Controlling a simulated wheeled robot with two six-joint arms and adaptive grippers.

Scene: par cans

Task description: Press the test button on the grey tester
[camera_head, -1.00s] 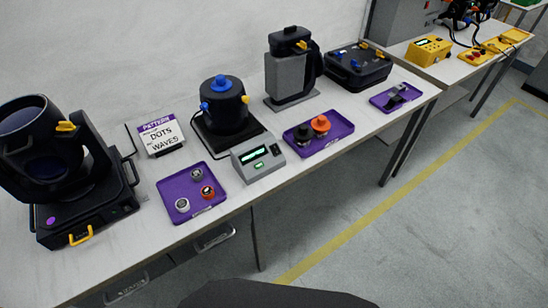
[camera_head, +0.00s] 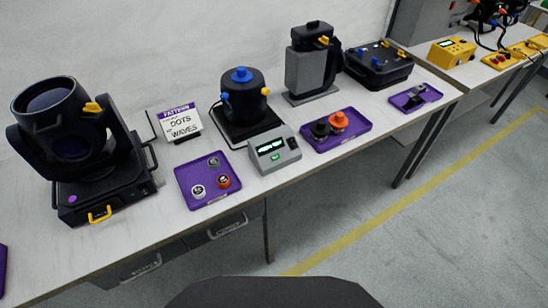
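The grey tester (camera_head: 273,150) stands on the white bench near its front edge, between two purple trays. It has a lit green display (camera_head: 270,146) on its sloped face, a dark socket or switch at its right, and a small lit green button (camera_head: 275,157) below the display, which looks like the test button. Neither of my grippers shows in the head view.
Left of the tester is a purple tray (camera_head: 187,178) with several small round parts; right is a purple tray (camera_head: 359,128) with a black and an orange knob. A moving-head lamp (camera_head: 75,140) stands at left. Grey floor in front is clear.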

